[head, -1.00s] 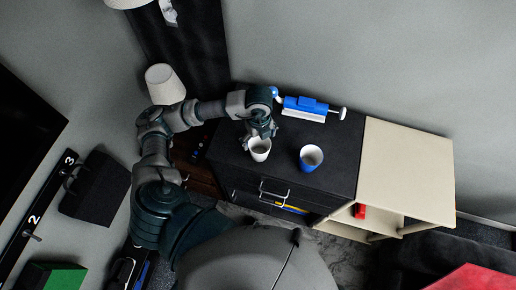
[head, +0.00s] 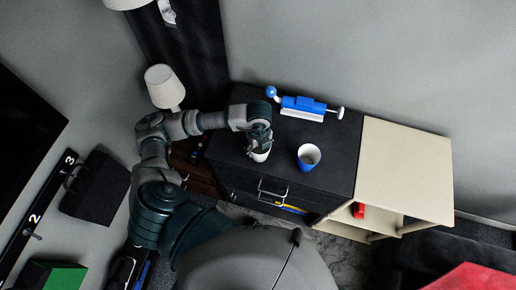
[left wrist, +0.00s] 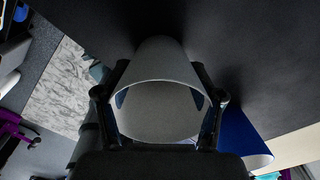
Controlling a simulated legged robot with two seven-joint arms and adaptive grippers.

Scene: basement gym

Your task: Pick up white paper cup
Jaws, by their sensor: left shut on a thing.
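The white paper cup (head: 260,155) is on the black cabinet top near its front left part, mostly hidden under my left gripper (head: 260,142) in the head view. In the left wrist view the cup (left wrist: 160,62) sits between the two fingers of my left gripper (left wrist: 160,105), its open rim facing the camera. The fingers are shut on its sides. I cannot tell whether its base touches the cabinet top. My right gripper is not in view.
A blue and white cup (head: 309,157) stands to the right on the black cabinet (head: 335,150). A blue and white device (head: 304,107) lies at the back edge. A beige shelf unit (head: 405,170) adjoins on the right. A lamp (head: 164,86) stands at the left.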

